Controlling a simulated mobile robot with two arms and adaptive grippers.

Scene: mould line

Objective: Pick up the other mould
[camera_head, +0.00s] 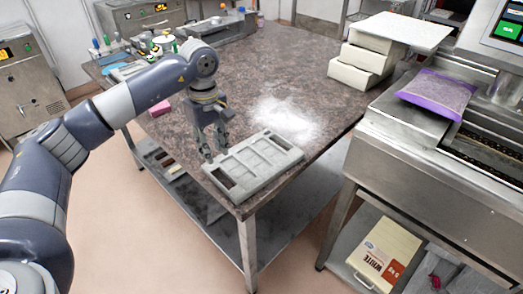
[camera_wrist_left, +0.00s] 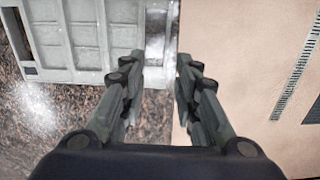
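A grey mould (camera_head: 266,178) with several rectangular compartments lies flat at the near corner of the stone-topped table. Its end also shows at the upper left in the left wrist view (camera_wrist_left: 75,76). My left gripper (camera_head: 212,157) points down at the mould's left end. In the left wrist view its fingers (camera_wrist_left: 160,62) are apart, one on each side of the mould's end rim. I cannot tell whether they touch it. My right gripper is in neither view.
The speckled table (camera_head: 285,75) has white powder beside the mould and free room behind it. White blocks (camera_head: 362,62) are stacked at the back right. A metal machine with a purple-edged bag (camera_head: 437,93) stands right. Bottles and tools crowd the table's far left.

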